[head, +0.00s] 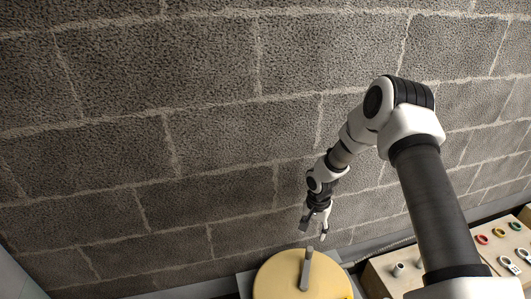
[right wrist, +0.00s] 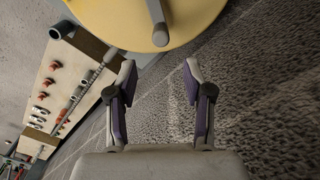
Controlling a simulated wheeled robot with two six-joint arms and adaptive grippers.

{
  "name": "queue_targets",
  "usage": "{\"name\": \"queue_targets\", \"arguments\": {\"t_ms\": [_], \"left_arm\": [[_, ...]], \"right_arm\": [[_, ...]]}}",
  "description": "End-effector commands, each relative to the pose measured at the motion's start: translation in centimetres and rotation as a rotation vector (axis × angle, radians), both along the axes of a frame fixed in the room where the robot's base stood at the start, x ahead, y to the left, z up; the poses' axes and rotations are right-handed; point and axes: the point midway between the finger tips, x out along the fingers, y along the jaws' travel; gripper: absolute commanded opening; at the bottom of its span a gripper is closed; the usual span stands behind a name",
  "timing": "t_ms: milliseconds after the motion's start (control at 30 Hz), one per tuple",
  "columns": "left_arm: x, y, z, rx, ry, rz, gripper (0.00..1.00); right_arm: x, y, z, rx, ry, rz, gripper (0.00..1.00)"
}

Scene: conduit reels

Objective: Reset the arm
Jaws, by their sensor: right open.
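My right arm reaches in from the lower right of the head view, and its gripper (head: 314,230) hangs in front of the block wall, above a yellow reel. The right wrist view shows the same gripper (right wrist: 160,85) with its two fingers spread apart and nothing between them. The yellow reel (head: 275,277) has a grey spindle standing at its middle. In the right wrist view the reel (right wrist: 110,22) lies beyond the fingertips, apart from them. My left gripper does not show in either view.
A grey block wall (head: 210,120) fills most of the head view. A wooden board (head: 380,277) with fittings and coloured rings stands right of the reel, partly hidden by my arm. The right wrist view also shows this board (right wrist: 72,65), with a grey conduit along it.

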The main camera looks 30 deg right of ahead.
Motion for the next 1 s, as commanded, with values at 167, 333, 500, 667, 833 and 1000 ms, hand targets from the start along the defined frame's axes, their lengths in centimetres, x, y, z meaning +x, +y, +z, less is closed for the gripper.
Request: {"name": "queue_targets", "arguments": {"t_ms": [167,333,500,667,833,1000], "left_arm": [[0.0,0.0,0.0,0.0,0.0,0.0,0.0],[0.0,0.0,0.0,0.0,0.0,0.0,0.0],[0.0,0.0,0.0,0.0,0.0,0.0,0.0],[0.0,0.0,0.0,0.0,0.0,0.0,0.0],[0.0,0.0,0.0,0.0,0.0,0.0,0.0],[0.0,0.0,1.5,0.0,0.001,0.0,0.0]], "right_arm": [[-0.2,0.0,-0.3,-0.001,0.007,0.001,0.51],[-4.6,3.7,-4.2,-0.017,0.149,0.09,0.51],[-15.6,12.2,-8.9,0.07,0.301,0.237,0.51],[-25.2,17.7,-10.0,0.149,0.297,0.458,0.51],[-29.1,18.8,-8.5,0.111,0.167,0.708,0.51],[-26.3,17.9,-6.5,0.002,-0.008,0.982,0.51]]}}
